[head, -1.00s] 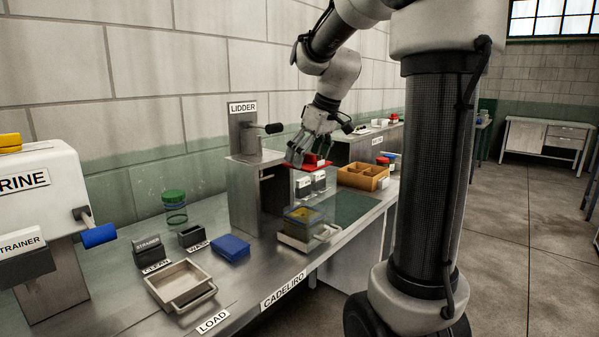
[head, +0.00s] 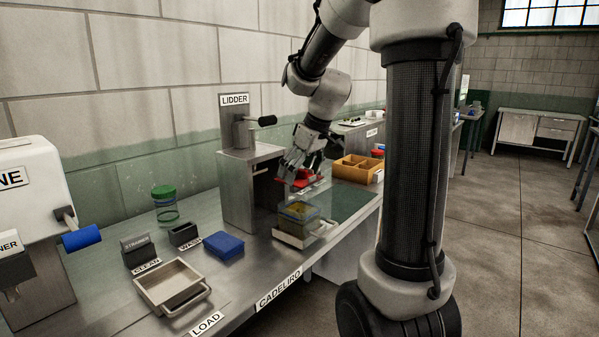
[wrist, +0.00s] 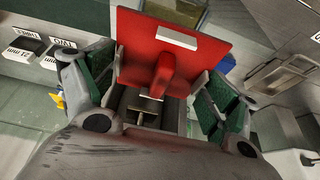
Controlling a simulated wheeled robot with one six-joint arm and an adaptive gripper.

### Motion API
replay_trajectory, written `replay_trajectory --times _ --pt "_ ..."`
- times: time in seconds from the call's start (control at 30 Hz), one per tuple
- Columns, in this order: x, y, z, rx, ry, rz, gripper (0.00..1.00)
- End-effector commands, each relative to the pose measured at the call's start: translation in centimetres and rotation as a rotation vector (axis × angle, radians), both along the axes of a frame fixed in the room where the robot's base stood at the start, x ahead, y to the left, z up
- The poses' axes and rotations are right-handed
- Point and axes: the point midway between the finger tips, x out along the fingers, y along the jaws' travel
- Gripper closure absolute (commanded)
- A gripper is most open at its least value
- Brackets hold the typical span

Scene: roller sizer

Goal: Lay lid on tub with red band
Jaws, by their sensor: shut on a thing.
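My gripper (head: 300,172) is shut on the raised red handle of a flat red lid (wrist: 190,40). The lid shows in the head view (head: 291,184) above the bench, a little above and behind a clear tub (head: 298,216). The tub has yellowish contents and a bluish rim; I cannot make out a red band on it. It stands on a pale tray (head: 291,241) in front of the lidder (head: 250,160). Part of what looks like the tub shows at the top of the wrist view (wrist: 180,10). Lid and tub are apart.
A blue block (head: 224,245), a metal load tray (head: 172,287), small dark holders and a green-lidded jar (head: 165,205) stand to the left. An orange divided box (head: 357,168) is behind right. The lidder's upright housing stands close left of my gripper.

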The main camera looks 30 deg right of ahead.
Motion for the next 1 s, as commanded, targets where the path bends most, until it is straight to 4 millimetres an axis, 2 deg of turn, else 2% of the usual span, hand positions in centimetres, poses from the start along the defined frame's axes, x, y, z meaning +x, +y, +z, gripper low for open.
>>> replay_trajectory --times 0.6,1.0 --pt "0.0 0.0 -4.9 0.000 0.002 0.000 0.34" --pt "0.0 0.0 -5.8 -0.001 0.000 0.000 0.34"
